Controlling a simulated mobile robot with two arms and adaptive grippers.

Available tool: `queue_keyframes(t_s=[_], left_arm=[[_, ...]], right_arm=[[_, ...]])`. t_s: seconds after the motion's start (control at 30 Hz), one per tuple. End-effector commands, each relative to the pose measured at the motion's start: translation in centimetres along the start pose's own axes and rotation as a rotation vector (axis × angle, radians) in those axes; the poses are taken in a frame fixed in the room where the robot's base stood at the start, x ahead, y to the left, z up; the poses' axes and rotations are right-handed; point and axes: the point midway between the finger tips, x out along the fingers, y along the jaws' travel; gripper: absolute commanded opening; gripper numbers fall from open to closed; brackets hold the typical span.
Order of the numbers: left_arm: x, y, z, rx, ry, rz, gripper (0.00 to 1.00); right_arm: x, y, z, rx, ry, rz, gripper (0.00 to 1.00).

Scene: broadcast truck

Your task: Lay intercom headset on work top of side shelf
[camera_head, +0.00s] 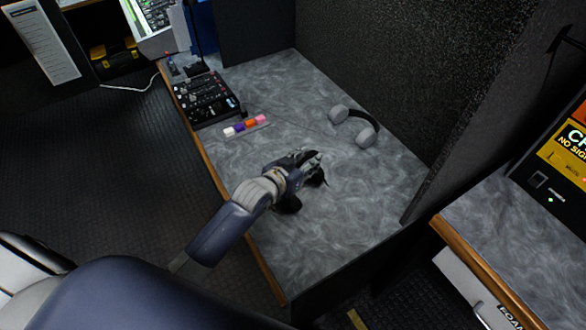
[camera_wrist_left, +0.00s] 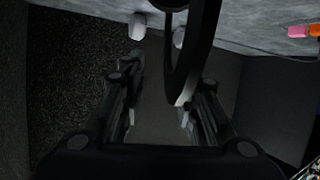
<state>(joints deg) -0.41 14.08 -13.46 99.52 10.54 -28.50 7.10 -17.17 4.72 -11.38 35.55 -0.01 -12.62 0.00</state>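A black headset, taken to be the intercom headset (camera_head: 290,204), is at my left gripper (camera_head: 312,163) over the grey work top (camera_head: 345,215). Its dark pads show beside and below the gripper; the gripper hides the rest. In the left wrist view its dark curved band (camera_wrist_left: 182,60) rises between my left fingers (camera_wrist_left: 158,108), close to the right-hand one. The fingers stand apart with a gap beside the band. I cannot tell whether the pads touch the work top. My right gripper is not in view.
Light grey headphones (camera_head: 363,136) lie farther back on the work top. A black mixer panel (camera_head: 205,98) and a row of coloured blocks (camera_head: 247,125) sit at the left. A dark partition (camera_head: 400,65) borders the back. Bare surface surrounds the gripper.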

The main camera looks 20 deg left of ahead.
Motion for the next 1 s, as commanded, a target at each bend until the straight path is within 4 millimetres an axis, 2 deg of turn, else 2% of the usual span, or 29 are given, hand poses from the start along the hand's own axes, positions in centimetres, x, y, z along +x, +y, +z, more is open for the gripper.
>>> queue_keyframes(t_s=[0.1, 0.3, 0.5, 0.67, 1.0], left_arm=[[-2.4, -0.1, 0.1, 0.000, 0.000, -0.001, 0.29], [-5.9, -0.1, 0.1, 0.001, -0.001, -0.001, 0.29], [-8.2, -0.1, 0.1, 0.000, -0.001, -0.001, 0.29], [-8.8, -0.1, 0.0, 0.000, 0.000, -0.002, 0.29], [-8.8, -0.1, 0.0, 0.000, 0.000, -0.001, 0.29]], right_arm=[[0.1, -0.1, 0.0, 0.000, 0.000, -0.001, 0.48], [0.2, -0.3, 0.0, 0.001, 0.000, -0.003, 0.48], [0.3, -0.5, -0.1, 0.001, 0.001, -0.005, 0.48], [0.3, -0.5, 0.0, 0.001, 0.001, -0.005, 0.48], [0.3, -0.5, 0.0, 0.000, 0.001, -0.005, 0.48]])
